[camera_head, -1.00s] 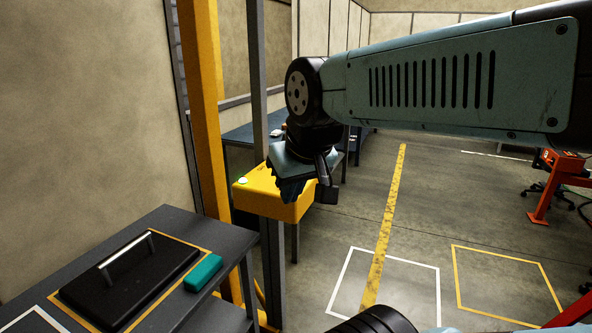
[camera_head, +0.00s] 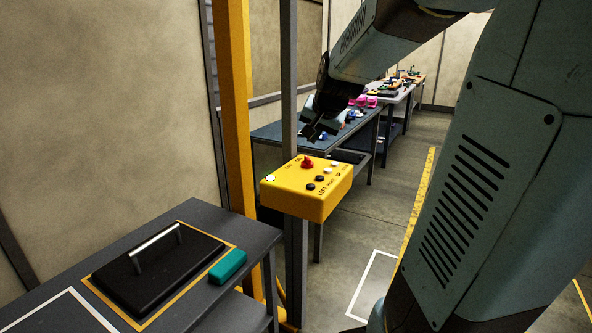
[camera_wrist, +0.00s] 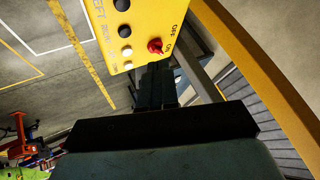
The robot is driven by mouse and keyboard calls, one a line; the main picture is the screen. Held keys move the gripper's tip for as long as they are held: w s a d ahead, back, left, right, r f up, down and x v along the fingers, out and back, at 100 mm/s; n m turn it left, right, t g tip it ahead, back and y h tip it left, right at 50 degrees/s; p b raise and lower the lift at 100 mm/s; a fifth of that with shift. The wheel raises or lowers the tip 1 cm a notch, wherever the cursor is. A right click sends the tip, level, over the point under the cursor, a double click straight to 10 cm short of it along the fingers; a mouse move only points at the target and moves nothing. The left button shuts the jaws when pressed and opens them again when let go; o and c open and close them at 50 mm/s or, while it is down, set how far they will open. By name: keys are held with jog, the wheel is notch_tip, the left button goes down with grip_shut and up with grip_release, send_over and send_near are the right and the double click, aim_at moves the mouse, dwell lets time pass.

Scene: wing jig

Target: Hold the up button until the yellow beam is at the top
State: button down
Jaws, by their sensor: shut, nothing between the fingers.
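A yellow control box (camera_head: 325,205) stands on a grey post. Its top has a red knob (camera_head: 307,162), two black buttons, two white buttons and lettering along the right edge. The nearer white button (camera_head: 328,170) seems to be beside the "UP" lettering, which is small. My gripper (camera_head: 311,137) is shut and empty, above the box's far side, apart from the buttons. In the wrist view my gripper (camera_wrist: 156,72) points toward the box edge near the red knob (camera_wrist: 155,46).
A grey table (camera_head: 235,222) at the front left holds a black lidded plate with a handle (camera_head: 158,262) and a teal block (camera_head: 228,266). Benches (camera_head: 265,134) with small items stand behind the box. Open floor with marked lines lies to the right.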

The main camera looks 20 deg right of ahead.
aim_at(329, 170)
jog(key=w+d+f+m+h, duration=0.2)
jog(key=w+d+f+m, duration=0.1)
jog(key=w+d, duration=0.7)
jog(key=shift+d+f+m+t, duration=0.2)
jog(key=shift+d+m+t, duration=0.2)
jog(key=shift+m, duration=0.3)
jog(key=shift+f, duration=4.35)
